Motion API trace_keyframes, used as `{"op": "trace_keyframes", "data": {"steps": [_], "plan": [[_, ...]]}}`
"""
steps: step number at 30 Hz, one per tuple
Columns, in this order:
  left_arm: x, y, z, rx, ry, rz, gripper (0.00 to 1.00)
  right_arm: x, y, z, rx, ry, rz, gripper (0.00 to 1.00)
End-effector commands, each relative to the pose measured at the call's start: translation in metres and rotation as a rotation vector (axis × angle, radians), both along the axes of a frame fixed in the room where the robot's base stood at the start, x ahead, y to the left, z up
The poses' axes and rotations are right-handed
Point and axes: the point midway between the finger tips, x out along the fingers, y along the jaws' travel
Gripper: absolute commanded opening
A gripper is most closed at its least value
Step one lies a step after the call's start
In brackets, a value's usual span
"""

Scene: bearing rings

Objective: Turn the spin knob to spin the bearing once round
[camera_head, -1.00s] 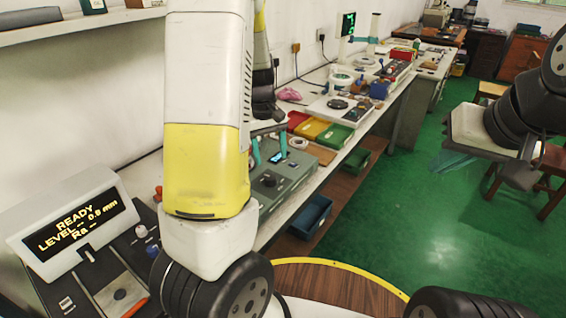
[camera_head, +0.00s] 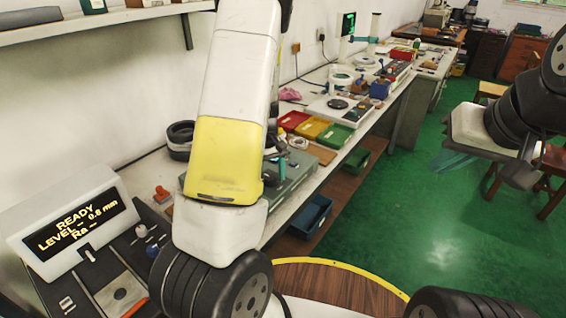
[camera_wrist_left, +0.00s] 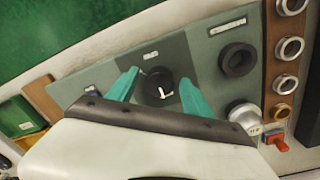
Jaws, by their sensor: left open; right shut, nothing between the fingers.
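The spin knob (camera_wrist_left: 157,88) is a round black knob with a white pointer line, on a dark patch of a grey-green panel (camera_wrist_left: 92,72) in the left wrist view. My left gripper (camera_wrist_left: 160,77) is open, with one teal finger on each side of the knob. I cannot tell whether they touch it. In the head view my left arm hides the knob. A black ring (camera_wrist_left: 238,60) sits on the panel right of the knob; I cannot tell whether it is the bearing. My right gripper (camera_head: 455,162) is shut and empty, over the green floor.
A silver-topped cylinder (camera_wrist_left: 243,113) stands close to the right finger. A board with several rings (camera_wrist_left: 285,83) lies beyond it. Red (camera_head: 293,121), yellow (camera_head: 312,128) and green (camera_head: 336,135) trays are on the bench. A display unit (camera_head: 75,222) stands at the left.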

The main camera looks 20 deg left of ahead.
Motion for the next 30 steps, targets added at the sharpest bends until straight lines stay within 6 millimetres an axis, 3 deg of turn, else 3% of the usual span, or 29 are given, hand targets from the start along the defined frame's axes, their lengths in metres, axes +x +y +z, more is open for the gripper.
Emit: {"op": "trace_keyframes", "data": {"steps": [3, 12, 23, 30], "plan": [[-0.0001, -0.0001, 0.0002, 0.0, 0.0, 0.0, 0.55, 0.0, 0.0, 0.0, 0.0, 0.0, 0.0, 0.0], [-0.0001, 0.0, 0.0004, 0.0, 0.0, 0.0, 0.0, 0.0, 0.0, 0.0, 0.0, 0.0, 0.0, 0.0], [-0.0001, 0.0008, 0.0008, -0.001, 0.0, -0.062, 0.0, 0.0, 0.0, 0.0, 0.0, 0.0, 0.0, 0.0], [-0.0002, 0.0015, 0.0007, -0.001, 0.0, -0.224, 0.0, 0.0, 0.0, 0.0, 0.0, 0.0, 0.0, 0.0]]}}
